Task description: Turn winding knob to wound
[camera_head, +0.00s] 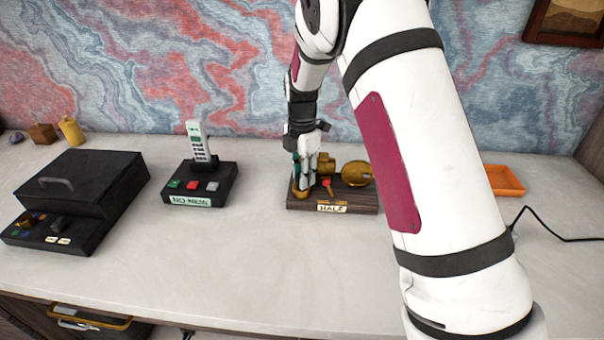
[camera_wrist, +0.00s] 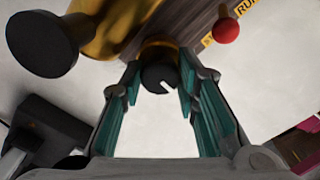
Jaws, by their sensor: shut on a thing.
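The winding knob (camera_wrist: 157,77) is a small dark round knob with a white pointer mark, on a brass collar at the edge of a wooden base (camera_head: 352,196). My gripper (camera_wrist: 160,66) has its teal finger pads on either side of the knob and is shut on it. In the head view my gripper (camera_head: 303,172) reaches down at the left end of the base, and its fingers hide much of the knob. A label (camera_head: 331,209) on the base front reads "HALF".
Brass parts (camera_head: 357,174) and a red-tipped lever (camera_wrist: 226,30) sit close beside the knob. A phone unit (camera_head: 200,185) and a black case (camera_head: 85,190) stand to the left. An orange tray (camera_head: 505,180) lies right. The front desk is clear.

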